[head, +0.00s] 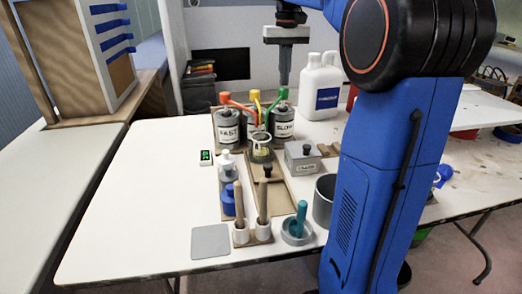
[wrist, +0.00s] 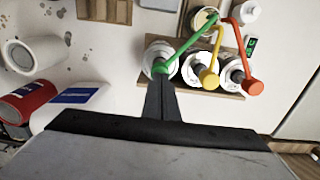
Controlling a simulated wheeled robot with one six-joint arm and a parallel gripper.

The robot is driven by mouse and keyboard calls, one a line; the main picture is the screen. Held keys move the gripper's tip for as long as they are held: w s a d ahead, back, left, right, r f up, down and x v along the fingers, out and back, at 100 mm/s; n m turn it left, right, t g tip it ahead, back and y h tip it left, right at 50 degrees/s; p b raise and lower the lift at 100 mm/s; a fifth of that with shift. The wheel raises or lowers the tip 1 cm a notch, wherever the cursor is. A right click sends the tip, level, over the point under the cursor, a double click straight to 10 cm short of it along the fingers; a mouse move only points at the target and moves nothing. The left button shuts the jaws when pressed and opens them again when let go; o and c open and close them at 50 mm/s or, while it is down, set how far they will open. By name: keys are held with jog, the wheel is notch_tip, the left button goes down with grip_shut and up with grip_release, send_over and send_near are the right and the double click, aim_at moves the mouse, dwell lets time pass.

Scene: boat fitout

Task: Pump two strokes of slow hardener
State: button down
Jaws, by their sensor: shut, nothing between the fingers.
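The can labelled SLOW (head: 283,124) stands at the right end of a row of three pump cans, with a green pump head and spout (head: 283,95). In the wrist view the green pump head (wrist: 160,67) is just beyond my fingertips. My gripper (head: 284,82) is shut and empty, pointing down directly over the green head; I cannot tell whether it touches. A small clear cup (head: 262,150) stands in front of the cans, where the spouts converge. It also shows in the wrist view (wrist: 204,20), partly covered by the spouts.
The FAST can (head: 228,128) with a red-orange pump and a middle can with a yellow pump (head: 256,98) stand beside it. A white jug (head: 320,88) is close behind right. A small display (head: 206,157), grey box (head: 302,158) and grey pot (head: 324,200) are nearby. The table's left is clear.

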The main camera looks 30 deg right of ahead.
aim_at(284, 89)
jog(key=shift+f, duration=0.15)
jog(key=shift+f, duration=1.7)
jog(key=shift+r, duration=1.8)
jog(key=shift+f, duration=0.35)
